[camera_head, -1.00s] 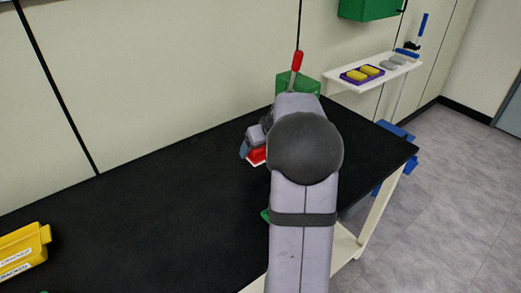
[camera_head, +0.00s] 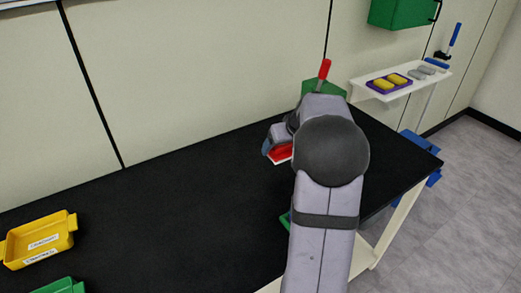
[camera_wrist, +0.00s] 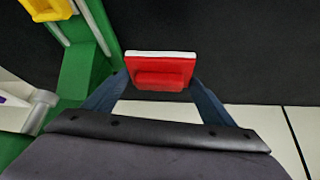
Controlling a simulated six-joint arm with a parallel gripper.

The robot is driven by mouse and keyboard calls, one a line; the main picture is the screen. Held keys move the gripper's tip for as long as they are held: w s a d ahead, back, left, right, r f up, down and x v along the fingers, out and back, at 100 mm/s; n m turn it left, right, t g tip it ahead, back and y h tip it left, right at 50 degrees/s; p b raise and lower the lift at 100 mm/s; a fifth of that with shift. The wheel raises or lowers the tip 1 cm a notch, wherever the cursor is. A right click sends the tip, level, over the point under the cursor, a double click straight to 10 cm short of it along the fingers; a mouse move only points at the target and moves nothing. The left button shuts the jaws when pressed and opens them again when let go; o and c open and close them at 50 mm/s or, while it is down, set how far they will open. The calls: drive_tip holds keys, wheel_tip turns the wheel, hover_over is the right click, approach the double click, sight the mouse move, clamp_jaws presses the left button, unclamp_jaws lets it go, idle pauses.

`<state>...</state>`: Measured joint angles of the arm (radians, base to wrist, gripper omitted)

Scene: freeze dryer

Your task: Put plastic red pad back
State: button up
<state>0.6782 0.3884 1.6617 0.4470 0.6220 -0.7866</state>
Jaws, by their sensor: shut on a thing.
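The red pad (camera_wrist: 165,72) has a white edge layer and a raised red block. In the wrist view it sits between the two blue-grey fingers of my gripper (camera_wrist: 158,82), which are shut on it. In the head view the red pad (camera_head: 280,154) shows partly beside my gripper (camera_head: 272,146), above the black table; my arm hides the rest. Whether the pad touches the table cannot be told.
A green holder (camera_head: 322,90) with a red-handled tool (camera_head: 324,69) stands behind my arm; a green structure (camera_wrist: 85,70) is left of the pad in the wrist view. A yellow tray (camera_head: 40,242) and a green tray (camera_head: 62,287) are at left. The black table (camera_head: 180,200) is clear mid-left.

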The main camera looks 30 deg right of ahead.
drive_tip(key=w+a+r+p, duration=0.1)
drive_tip(key=w+r+p, duration=0.1)
drive_tip(key=w+p, duration=1.5)
drive_tip(key=shift+w+a, duration=0.15)
drive_tip(key=shift+w, duration=1.9)
wheel_tip(320, 180, down, 6)
drive_tip(key=b, duration=0.7)
drive_tip(key=shift+b, duration=0.4)
drive_tip(key=shift+f+b, duration=0.9)
drive_tip(key=shift+b, duration=0.15)
drive_tip(key=shift+f+p, duration=0.3)
drive_tip(key=shift+f, duration=0.8)
drive_tip(key=shift+f, duration=0.2)
